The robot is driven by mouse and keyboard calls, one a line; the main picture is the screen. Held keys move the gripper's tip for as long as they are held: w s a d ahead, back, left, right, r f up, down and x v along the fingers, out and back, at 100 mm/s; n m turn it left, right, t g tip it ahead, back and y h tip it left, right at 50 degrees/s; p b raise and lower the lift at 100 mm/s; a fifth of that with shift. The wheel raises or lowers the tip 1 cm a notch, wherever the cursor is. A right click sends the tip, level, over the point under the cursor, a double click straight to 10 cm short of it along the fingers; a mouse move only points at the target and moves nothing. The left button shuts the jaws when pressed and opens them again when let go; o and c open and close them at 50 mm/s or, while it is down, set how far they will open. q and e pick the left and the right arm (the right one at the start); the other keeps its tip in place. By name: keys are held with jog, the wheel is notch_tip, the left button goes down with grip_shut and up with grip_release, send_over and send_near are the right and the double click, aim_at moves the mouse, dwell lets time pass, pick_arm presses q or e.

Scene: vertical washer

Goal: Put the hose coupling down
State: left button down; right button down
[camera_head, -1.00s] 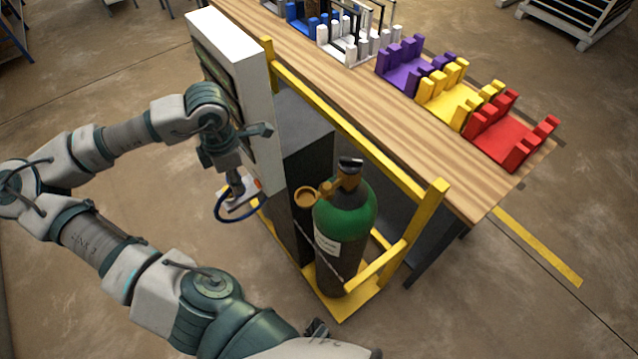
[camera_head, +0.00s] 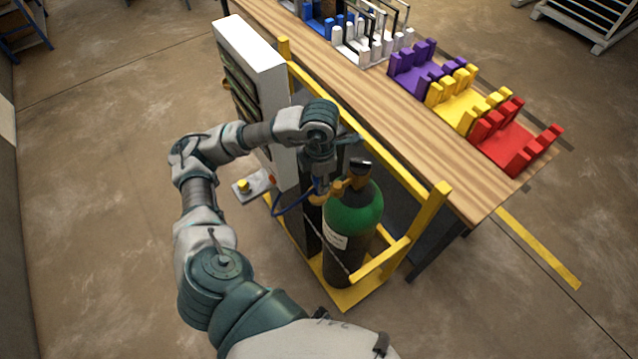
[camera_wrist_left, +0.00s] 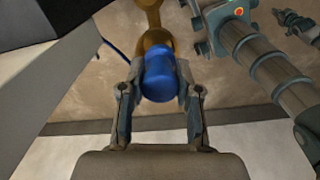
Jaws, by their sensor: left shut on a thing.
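My left gripper (camera_head: 321,188) is shut on the blue hose coupling (camera_wrist_left: 158,78), which shows between its two fingers in the left wrist view. In the head view the wrist mostly hides the coupling. A thin blue hose (camera_head: 283,212) hangs in a loop to its left. The coupling is close beside the brass fitting (camera_head: 338,190) of the green gas cylinder (camera_head: 356,210). In the wrist view the brass fitting (camera_wrist_left: 154,40) lies just beyond the coupling's far end; I cannot tell whether they touch. My right gripper is not in view.
The cylinder stands in a yellow frame (camera_head: 410,240) beside a tall white cabinet (camera_head: 263,50). A small plate with a yellow button (camera_head: 244,186) sticks out at left. A wooden table (camera_head: 400,135) holds colored racks, including a red one (camera_head: 515,140). Floor at left is clear.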

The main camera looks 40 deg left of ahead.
aim_at(316, 186)
pick_arm(q)
notch_tip(316, 186, down, 3)
jog(key=shift+s+a+r, duration=0.1)
jog(key=shift+a+r, duration=0.05)
jog(key=shift+a+f, duration=0.2)
jog(key=shift+f, duration=0.15)
jog(key=shift+a, duration=0.15)
jog(key=c, duration=0.8)
grip_release()
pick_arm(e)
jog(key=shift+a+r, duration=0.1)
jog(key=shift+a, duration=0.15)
pick_arm(q)
jog(key=shift+r, duration=0.25)
jog(key=r+p, duration=0.1)
jog(key=r, duration=0.4)
jog(key=r+p, duration=0.1)
jog(key=r, duration=0.5)
jog(key=shift+d+r+p, duration=0.2)
jog(key=shift+r+p, duration=0.05)
jog(key=shift+p, duration=0.1)
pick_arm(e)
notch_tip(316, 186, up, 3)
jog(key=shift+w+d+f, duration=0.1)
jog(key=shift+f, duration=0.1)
